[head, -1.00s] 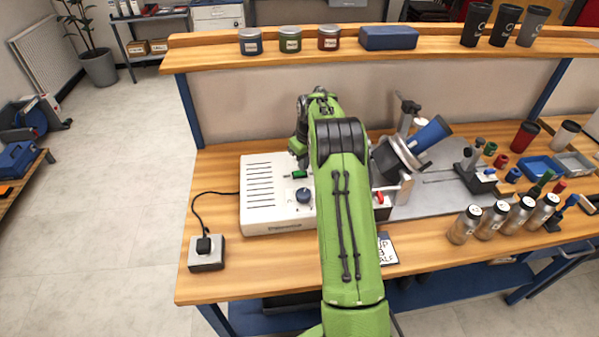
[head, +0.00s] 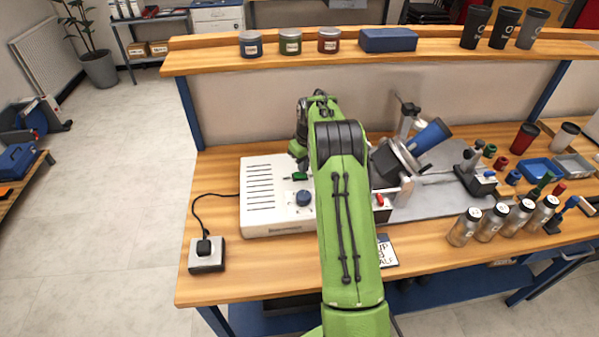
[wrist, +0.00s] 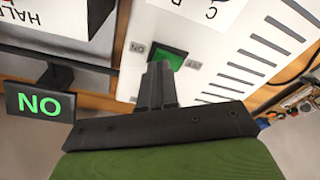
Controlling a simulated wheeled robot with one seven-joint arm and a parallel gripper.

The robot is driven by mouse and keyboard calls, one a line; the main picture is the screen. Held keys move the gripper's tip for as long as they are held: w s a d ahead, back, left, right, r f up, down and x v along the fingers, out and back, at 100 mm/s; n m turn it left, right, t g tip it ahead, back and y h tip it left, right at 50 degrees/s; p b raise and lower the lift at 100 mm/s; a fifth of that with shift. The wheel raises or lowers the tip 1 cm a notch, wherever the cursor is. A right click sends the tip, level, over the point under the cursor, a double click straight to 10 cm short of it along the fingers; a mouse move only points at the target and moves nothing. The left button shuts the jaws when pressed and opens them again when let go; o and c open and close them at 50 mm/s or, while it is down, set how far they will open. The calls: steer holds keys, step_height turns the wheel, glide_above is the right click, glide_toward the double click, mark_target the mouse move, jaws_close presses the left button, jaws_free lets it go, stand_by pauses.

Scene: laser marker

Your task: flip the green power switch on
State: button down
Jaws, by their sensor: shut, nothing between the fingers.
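The green power switch (head: 299,176) is on top of the white power box (head: 262,215), towards its right side. In the wrist view the green switch (wrist: 172,56) sits in a dark frame between small labels. My gripper (wrist: 160,70) is shut and empty. Its fingertips overlap the near edge of the switch in the wrist view; I cannot tell whether they touch it. A dark panel (wrist: 40,102) in the wrist view shows lit green letters, "NO" as pictured, which turned over reads "ON".
A blue knob (head: 303,197) is on the box near the switch. A red switch (head: 379,200) and a clamp holding a blue tumbler (head: 431,135) are right of my arm. A grey plug block (head: 206,255) is at the left.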

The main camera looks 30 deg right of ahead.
step_height(320, 180, up, 6)
steer(key=p, duration=0.4)
steer(key=shift+p, duration=0.3)
steer(key=s+a+r+t, duration=0.1)
steer(key=s+a+r, duration=0.5)
steer(key=a+r, duration=0.3)
steer(key=s+a+r+t, duration=0.1)
steer(key=s+a+r, duration=0.5)
steer(key=a+r, duration=0.3)
steer(key=s+a+t, duration=0.1)
steer(key=s+a, duration=0.2)
steer(key=s, duration=0.7)
steer(key=s+a, duration=0.3)
steer(key=s, duration=0.8)
steer(key=shift+a+m+t, duration=0.4)
